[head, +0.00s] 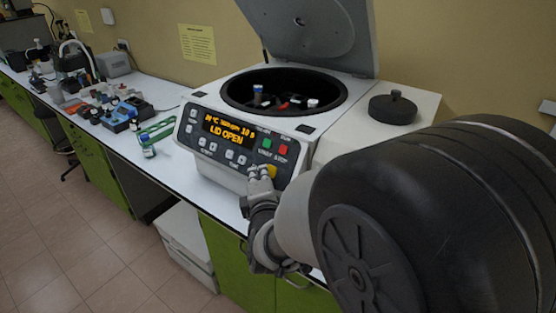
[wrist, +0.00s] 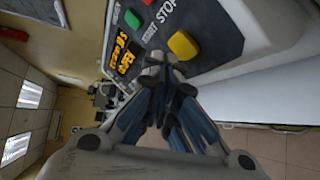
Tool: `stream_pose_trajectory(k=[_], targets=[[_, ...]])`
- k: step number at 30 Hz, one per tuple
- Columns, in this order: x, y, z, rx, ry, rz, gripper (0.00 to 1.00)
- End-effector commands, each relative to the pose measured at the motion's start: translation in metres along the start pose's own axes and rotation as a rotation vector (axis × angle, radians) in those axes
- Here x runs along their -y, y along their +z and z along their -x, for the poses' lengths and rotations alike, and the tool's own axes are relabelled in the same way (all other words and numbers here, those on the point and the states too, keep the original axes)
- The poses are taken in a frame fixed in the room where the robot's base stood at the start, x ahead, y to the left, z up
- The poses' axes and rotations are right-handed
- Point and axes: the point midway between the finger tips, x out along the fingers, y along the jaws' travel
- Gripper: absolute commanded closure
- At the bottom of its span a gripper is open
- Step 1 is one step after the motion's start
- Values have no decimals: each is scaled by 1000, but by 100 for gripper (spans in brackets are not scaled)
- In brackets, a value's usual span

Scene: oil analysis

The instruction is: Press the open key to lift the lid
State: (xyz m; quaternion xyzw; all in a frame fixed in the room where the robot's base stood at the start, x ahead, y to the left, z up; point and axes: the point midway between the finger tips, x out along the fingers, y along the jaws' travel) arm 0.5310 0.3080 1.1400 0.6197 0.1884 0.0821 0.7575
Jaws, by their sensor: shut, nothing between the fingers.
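The centrifuge (head: 215,167) stands on the white bench with its grey lid (head: 312,32) raised upright. Its display (head: 228,130) reads "LID OPEN" in orange letters. The yellow key (head: 272,171) sits at the lower right of the front panel, below the green and red keys. In the wrist view the yellow key (wrist: 183,45) is large and clear. My gripper (head: 258,172) is shut and empty, its fingertips right by the yellow key. In the wrist view the fingertips (wrist: 163,62) are just beside the key; I cannot tell whether they touch it.
Inside the open bowl (head: 284,92) are a rotor and capped tubes. A black knobbed disc (head: 393,107) lies on the surface right of the centrifuge. A green rack (head: 158,131) and racks of bottles (head: 118,113) stand on the bench to the left.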

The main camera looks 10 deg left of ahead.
Motion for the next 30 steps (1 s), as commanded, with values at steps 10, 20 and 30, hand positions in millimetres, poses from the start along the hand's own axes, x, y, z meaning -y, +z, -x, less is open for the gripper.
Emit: stream_pose_trajectory(k=[10,20,30], targets=[[-10,-9,12,-3,0,0,100],[-25,-24,32,-1,0,0,100],[-25,-25,35,0,-1,0,100]])
